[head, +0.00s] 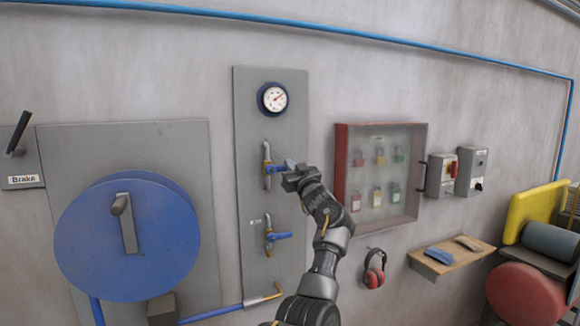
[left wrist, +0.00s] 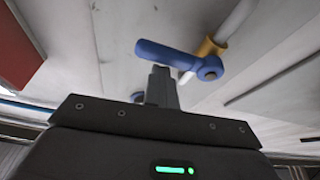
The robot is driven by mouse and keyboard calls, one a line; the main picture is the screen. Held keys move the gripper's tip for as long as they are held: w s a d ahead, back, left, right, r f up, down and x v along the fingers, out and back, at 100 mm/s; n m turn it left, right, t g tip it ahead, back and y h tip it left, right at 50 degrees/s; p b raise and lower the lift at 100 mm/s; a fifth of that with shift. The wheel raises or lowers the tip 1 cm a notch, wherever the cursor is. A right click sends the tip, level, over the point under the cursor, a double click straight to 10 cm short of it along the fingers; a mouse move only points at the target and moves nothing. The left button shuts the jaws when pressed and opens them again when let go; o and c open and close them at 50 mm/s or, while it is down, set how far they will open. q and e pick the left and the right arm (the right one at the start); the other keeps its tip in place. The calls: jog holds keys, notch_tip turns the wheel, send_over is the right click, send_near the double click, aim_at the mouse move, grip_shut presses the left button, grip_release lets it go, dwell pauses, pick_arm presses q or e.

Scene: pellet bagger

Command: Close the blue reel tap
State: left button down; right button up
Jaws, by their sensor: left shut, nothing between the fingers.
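Two taps with blue lever handles sit on the tall grey panel (head: 240,120): an upper tap (head: 274,170) and a lower tap (head: 278,237). Both levers point right, roughly level. The small label by the lower tap is too small to read, so I cannot tell which is the reel tap. My left gripper (head: 290,166) is shut and empty at the free end of the upper lever. In the left wrist view, the shut fingers (left wrist: 161,80) are close to a blue lever (left wrist: 170,54) with a brass fitting; I cannot tell whether they touch. My right gripper is out of view.
A round gauge (head: 273,98) is above the taps. A large blue reel (head: 127,238) is at left, with a brake lever (head: 19,132) beyond it. A red-framed padlock cabinet (head: 341,180) is close right of my arm. Red ear defenders (head: 374,268) hang below it.

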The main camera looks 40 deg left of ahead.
pick_arm(q)
jog(key=shift+f, duration=0.35)
notch_tip(320, 180, up, 4)
jog(key=p, duration=0.3)
jog(key=b+v, duration=0.5)
jog(key=v, duration=0.4)
jog(key=shift+s+d+r, duration=0.2)
jog(key=shift+s+d, duration=0.15)
jog(key=shift+d, duration=0.05)
